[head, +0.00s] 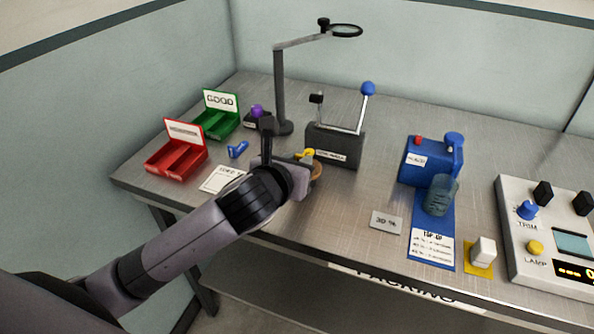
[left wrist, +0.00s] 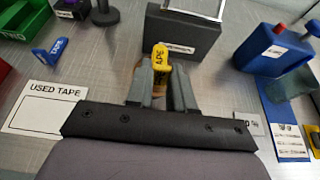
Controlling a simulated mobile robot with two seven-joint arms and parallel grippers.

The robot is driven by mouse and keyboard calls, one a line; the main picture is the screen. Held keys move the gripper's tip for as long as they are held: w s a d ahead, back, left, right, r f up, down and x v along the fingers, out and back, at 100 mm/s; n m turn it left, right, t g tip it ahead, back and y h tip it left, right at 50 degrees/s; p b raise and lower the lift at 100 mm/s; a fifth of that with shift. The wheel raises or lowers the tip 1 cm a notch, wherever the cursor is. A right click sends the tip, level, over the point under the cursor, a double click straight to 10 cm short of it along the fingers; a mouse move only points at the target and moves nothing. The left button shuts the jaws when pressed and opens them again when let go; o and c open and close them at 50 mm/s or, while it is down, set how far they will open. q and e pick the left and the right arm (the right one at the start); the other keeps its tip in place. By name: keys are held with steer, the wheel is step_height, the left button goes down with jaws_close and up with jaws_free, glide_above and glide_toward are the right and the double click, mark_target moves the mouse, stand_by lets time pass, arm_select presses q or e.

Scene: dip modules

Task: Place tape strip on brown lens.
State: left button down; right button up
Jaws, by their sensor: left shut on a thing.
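A yellow tape strip (head: 305,154) shows just beyond my left gripper (head: 299,163); in the left wrist view the yellow strip (left wrist: 159,59), lettered TAPE, stands between the fingertips. The left gripper (left wrist: 160,85) is shut on it. A brown round lens (head: 317,170) shows partly at the right of the gripper in the head view, low and mostly hidden behind it. Whether the strip touches the lens cannot be told. My right gripper is not in view.
A dark grey box (head: 335,147) with a wire handle stands just behind the gripper. A blue tape piece (head: 237,149) and a USED TAPE card (head: 222,179) lie to the left. Red (head: 176,160) and green (head: 217,123) trays stand further left. A blue jug (head: 420,160) stands right.

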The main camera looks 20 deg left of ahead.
arm_select(q)
steer(key=shift+f, duration=0.9)
steer(key=shift+f, duration=0.1)
steer(key=c, duration=1)
jaws_free()
steer(key=v, duration=1.2)
steer(key=shift+p, duration=0.4)
steer(key=shift+a, duration=0.1)
